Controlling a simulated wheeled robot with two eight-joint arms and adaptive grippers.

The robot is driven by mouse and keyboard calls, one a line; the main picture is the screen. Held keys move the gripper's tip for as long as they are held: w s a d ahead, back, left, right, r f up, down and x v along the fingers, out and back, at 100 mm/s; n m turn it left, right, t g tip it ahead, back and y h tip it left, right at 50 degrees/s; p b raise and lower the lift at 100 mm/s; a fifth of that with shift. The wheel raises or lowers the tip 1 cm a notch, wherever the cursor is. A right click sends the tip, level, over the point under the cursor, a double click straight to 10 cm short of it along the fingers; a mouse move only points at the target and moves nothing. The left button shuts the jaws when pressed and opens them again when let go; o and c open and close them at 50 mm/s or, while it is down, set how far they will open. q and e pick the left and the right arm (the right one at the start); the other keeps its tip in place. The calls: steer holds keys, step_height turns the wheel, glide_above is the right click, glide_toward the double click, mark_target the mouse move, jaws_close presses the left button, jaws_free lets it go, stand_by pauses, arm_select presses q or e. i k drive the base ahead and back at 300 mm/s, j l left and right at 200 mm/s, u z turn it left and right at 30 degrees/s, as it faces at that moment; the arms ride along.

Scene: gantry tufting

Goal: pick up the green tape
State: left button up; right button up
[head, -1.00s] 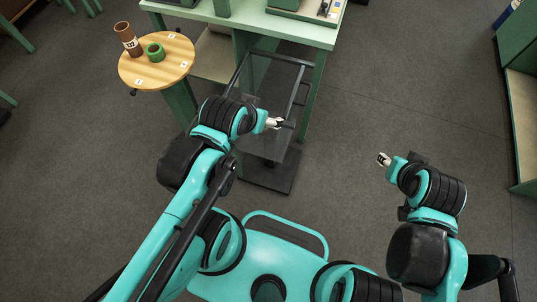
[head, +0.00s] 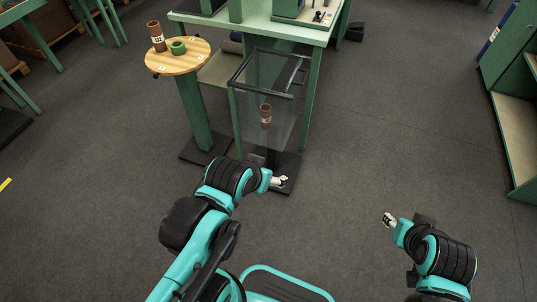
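The green tape (head: 178,47) is a short green ring on a round wooden table top (head: 188,65) at the upper left. It sits beside a taller brown cylinder (head: 156,37) with a pale label. My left gripper (head: 283,181) is low and to the right of the round table, well apart from the tape, in front of a clear bin. It looks small here, and I cannot tell whether its fingers are parted. My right gripper (head: 387,217) is over bare floor at the right, far from the tape; its finger gap is too small to judge.
A clear bin with a dark frame (head: 263,85) stands right of the round table, with a brown cylinder (head: 265,116) inside. A green workbench (head: 290,34) is behind it. Green shelving (head: 514,120) stands at the right edge. The grey floor between is open.

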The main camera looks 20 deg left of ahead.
mark_target(178, 48)
steer(key=u, duration=1.5)
steer(key=i+z, duration=0.1)
steer(key=z, duration=0.4)
steer(key=i+j+z, duration=0.1)
steer(key=z, duration=0.4)
steer(key=j+z, duration=0.25)
steer(key=z, duration=0.25)
steer(key=i, duration=0.05)
